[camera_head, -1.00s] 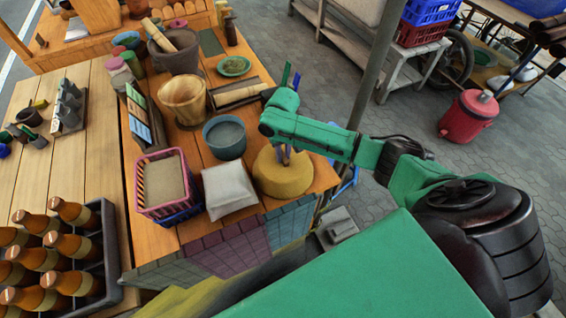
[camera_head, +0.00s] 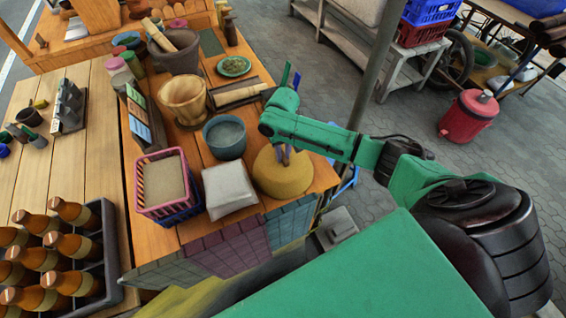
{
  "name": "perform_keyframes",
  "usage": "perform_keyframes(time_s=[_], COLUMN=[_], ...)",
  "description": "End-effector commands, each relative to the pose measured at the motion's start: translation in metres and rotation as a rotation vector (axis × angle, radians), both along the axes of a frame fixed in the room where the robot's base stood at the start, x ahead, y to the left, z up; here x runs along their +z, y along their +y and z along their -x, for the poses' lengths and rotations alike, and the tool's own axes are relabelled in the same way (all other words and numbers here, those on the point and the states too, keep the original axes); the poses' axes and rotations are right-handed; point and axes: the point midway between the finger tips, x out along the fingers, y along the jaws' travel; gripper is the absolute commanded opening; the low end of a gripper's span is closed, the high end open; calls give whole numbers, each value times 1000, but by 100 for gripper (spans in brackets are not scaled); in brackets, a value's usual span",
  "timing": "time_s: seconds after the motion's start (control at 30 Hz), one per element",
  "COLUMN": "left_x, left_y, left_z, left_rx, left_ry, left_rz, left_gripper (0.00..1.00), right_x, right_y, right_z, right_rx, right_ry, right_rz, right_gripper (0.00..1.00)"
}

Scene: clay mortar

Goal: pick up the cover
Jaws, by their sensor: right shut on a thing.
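A round yellow cover (camera_head: 283,179) sits at the near right corner of the wooden table. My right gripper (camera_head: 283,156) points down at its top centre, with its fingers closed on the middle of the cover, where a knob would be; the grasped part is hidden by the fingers. The cover looks level. I cannot tell whether it is lifted off the table. My left gripper is not in view.
A grey-white cushion-like block (camera_head: 229,189) lies just left of the cover. A blue-grey bowl (camera_head: 225,137), a wooden mortar (camera_head: 185,99) and a pink basket (camera_head: 165,184) stand nearby. A grey pole (camera_head: 376,70) rises behind my right arm.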

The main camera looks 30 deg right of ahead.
Motion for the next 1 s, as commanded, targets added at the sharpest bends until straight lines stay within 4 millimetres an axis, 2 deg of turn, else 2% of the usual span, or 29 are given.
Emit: perform_keyframes(time_s=[0.4,0.57,0.77,1.0], left_x=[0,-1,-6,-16], left_y=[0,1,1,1], left_z=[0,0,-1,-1], left_rx=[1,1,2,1], left_ry=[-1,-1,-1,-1], left_rz=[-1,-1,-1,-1], left_gripper=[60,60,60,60], right_x=[1,12,50,120], right_y=[0,0,0,0], right_z=[-1,-1,-2,-2], right_rx=[0,0,0,2], right_ry=[-2,-2,-5,-9], right_rz=[0,-2,-2,-2], right_gripper=[0,0,0,0])
